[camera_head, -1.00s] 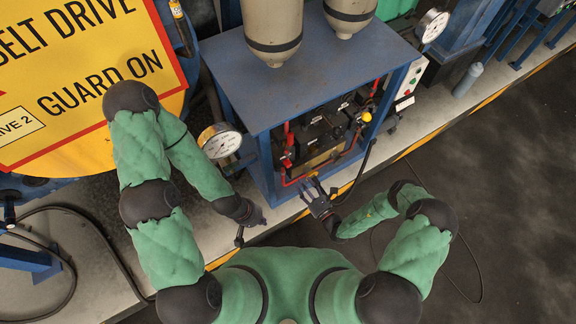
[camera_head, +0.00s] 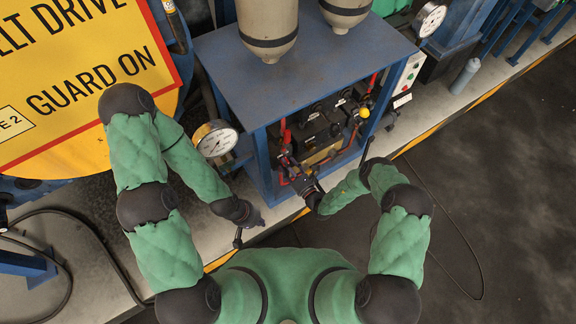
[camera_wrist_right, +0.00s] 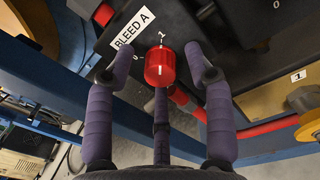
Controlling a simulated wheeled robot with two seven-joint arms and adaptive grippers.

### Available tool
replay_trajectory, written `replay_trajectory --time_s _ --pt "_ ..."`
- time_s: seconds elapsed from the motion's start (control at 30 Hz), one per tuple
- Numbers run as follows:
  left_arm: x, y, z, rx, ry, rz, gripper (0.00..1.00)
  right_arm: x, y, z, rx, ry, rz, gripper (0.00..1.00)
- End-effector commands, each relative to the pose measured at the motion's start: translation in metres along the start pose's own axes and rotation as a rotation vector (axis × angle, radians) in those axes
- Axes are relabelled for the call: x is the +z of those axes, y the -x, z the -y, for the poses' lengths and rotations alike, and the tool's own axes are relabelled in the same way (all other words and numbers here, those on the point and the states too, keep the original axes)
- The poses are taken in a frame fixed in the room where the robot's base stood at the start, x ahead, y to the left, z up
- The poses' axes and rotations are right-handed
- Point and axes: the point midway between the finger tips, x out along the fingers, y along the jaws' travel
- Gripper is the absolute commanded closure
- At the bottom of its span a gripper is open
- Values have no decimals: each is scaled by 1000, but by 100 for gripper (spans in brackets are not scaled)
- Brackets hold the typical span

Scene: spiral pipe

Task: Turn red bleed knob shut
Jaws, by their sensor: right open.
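The red bleed knob (camera_wrist_right: 160,68) shows in the right wrist view below a white "BLEED A" label (camera_wrist_right: 131,29), with a white mark on its front. My right gripper (camera_wrist_right: 158,82) is open, with fingers left and right of the knob and one below it; I see gaps at both sides. In the head view my right gripper (camera_head: 293,171) is at the front opening of the blue cabinet (camera_head: 262,160), and I cannot make out the knob there. My left gripper (camera_head: 244,233) hangs in front of the cabinet, away from the knob; its finger opening is unclear.
Another red knob (camera_wrist_right: 104,13) sits at the upper left of the wrist view. A red pipe (camera_wrist_right: 255,130) runs right of the knob. A yellow knob (camera_head: 364,113) is at the cabinet's right. A pressure gauge (camera_head: 214,139) stands left of the cabinet.

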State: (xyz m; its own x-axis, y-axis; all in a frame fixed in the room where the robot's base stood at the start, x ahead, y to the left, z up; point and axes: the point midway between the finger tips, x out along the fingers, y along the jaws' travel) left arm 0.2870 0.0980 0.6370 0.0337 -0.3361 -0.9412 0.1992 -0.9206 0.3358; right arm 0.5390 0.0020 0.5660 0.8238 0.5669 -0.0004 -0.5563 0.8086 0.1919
Motion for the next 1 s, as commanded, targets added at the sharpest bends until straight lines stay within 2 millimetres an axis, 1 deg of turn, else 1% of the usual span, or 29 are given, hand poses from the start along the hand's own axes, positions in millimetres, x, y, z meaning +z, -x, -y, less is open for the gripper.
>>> replay_trajectory --time_s 0.07,0.1,0.17,0.2,0.27,0.3,0.67,0.87,1.0 --pt "0 0 0 0 0 0 100 0 0 0 0 0 0 46" --pt "0 0 0 0 0 0 100 0 0 0 0 0 0 52" --pt "0 0 0 0 0 0 100 0 0 0 0 0 0 69" --pt "0 0 0 0 0 0 100 0 0 0 0 0 0 80" --pt "0 0 0 0 0 0 100 0 0 0 0 0 0 97" --pt "0 0 0 0 0 0 100 0 0 0 0 0 1 100" --pt "0 1 0 0 0 0 100 1 0 0 0 40 1 100" --pt "0 4 -1 0 0 0 100 2 0 0 -1 148 -3 100" --pt "0 7 -2 0 0 0 100 3 -1 0 -2 263 -8 100"
